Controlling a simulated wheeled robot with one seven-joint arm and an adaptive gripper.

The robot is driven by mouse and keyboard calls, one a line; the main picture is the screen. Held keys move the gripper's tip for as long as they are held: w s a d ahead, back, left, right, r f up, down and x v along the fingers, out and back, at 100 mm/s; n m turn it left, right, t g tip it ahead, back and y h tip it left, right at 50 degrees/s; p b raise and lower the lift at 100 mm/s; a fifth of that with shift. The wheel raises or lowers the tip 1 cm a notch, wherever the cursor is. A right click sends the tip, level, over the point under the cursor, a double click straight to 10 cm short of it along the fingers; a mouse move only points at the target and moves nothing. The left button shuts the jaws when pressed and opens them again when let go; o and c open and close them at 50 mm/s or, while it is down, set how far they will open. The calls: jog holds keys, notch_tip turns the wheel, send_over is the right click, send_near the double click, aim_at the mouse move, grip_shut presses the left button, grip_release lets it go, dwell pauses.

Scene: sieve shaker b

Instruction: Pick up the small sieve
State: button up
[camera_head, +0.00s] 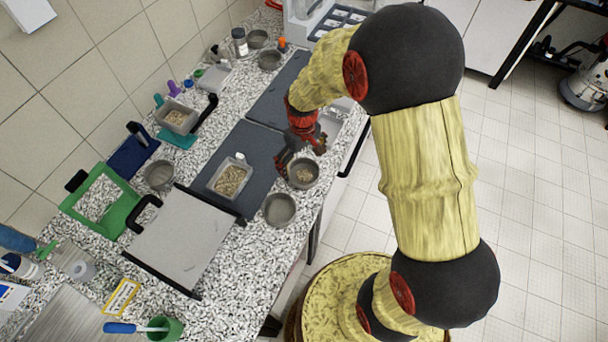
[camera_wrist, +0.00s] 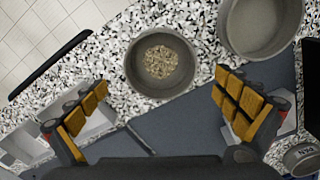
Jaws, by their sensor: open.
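A small round grey sieve (camera_head: 305,185) with pale grains in it stands near the counter's front edge. It also shows in the wrist view (camera_wrist: 160,90) at top centre, just beyond my fingertips. A second round grey sieve (camera_head: 279,210) is empty and stands beside it; in the wrist view it (camera_wrist: 262,30) looks larger, at top right. My gripper (camera_head: 292,163) is over the counter, right at the grain-filled sieve in the head view. In the wrist view my gripper (camera_wrist: 160,112) has its two padded fingers wide apart with nothing between them. The sieve is not gripped.
A clear rectangular tub (camera_head: 231,178) of grains stands on a dark mat (camera_head: 243,147). A grey flat-topped device (camera_head: 183,237) and a green frame (camera_head: 82,202) are at left. More round sieves (camera_head: 159,175) (camera_head: 270,59) stand farther back. The counter's front edge is close.

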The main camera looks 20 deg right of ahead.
aim_at(303, 174)
notch_tip(303, 174, down, 4)
jog(key=shift+f, duration=0.1)
jog(key=shift+c, duration=1.2)
jog(key=c, duration=1.1)
jog(key=shift+c, duration=0.2)
